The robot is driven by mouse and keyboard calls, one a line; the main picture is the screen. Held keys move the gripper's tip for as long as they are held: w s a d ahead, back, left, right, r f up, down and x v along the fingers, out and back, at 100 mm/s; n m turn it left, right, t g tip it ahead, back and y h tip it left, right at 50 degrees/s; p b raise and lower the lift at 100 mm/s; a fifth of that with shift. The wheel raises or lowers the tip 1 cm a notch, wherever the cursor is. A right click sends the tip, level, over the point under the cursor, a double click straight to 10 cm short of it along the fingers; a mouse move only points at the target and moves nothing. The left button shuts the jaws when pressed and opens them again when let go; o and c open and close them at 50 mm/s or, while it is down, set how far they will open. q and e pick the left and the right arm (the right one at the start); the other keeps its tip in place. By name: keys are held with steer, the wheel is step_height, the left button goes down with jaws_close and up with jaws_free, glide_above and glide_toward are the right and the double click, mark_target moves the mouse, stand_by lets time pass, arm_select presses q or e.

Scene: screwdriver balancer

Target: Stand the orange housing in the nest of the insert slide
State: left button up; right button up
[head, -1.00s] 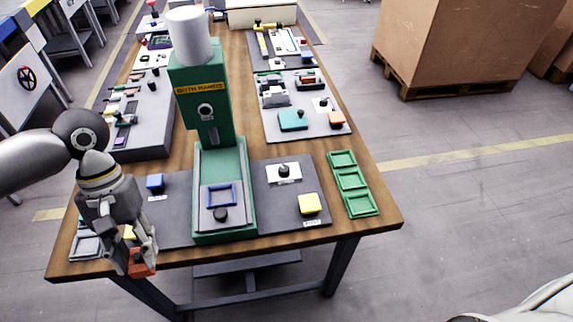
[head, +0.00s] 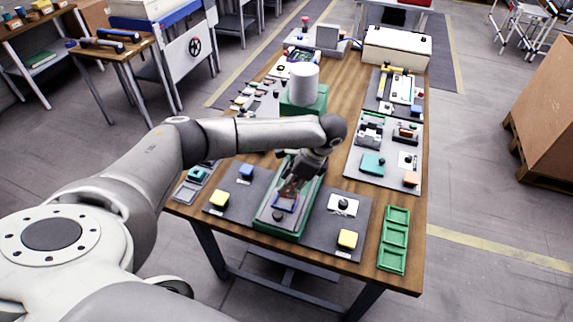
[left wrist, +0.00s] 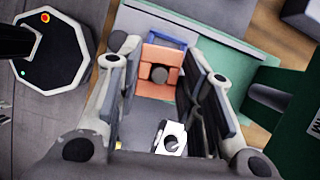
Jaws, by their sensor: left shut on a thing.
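My left gripper (head: 291,186) is over the insert slide, in front of the green press. It is shut on the orange housing (left wrist: 160,84), which sits between the fingers in the left wrist view. The blue-rimmed nest (head: 285,204) lies on the grey slide plate (head: 266,216), right under the fingers. In the left wrist view the blue rim (left wrist: 158,40) shows just past the housing's far edge. The housing overlaps the nest in view; I cannot tell whether it touches the floor of the nest. My right gripper is not in view.
The press's white cylinder (head: 304,76) and green column (head: 303,104) stand close behind my gripper. A yellow block (head: 219,199), a blue block (head: 246,171) and another yellow block (head: 347,239) flank the slide. Green trays (head: 394,240) lie at the right table edge.

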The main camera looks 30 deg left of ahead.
arm_select(q)
steer(key=shift+a+r+m, duration=0.25)
steer(key=shift+a+m, duration=0.2)
steer(key=shift+m, duration=0.05)
steer(key=shift+a+t+p, duration=0.15)
steer(key=shift+t+p, duration=0.15)
steer(key=shift+p, duration=0.1)
steer(key=shift+w+a+f+m, duration=0.1)
steer(key=shift+a+f+m, duration=0.1)
steer(key=shift+m, duration=0.1)
steer(key=shift+f+b, duration=0.2)
steer(key=shift+b, duration=0.1)
step_height(320, 180, down, 3)
steer(key=b, duration=0.3)
steer(key=shift+f+b, duration=0.1)
steer(key=shift+b, duration=0.3)
steer(key=shift+f+b, duration=0.2)
steer(key=shift+b, duration=0.15)
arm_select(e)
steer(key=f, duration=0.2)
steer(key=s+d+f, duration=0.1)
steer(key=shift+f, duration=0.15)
arm_select(q)
steer(key=shift+f, duration=0.55)
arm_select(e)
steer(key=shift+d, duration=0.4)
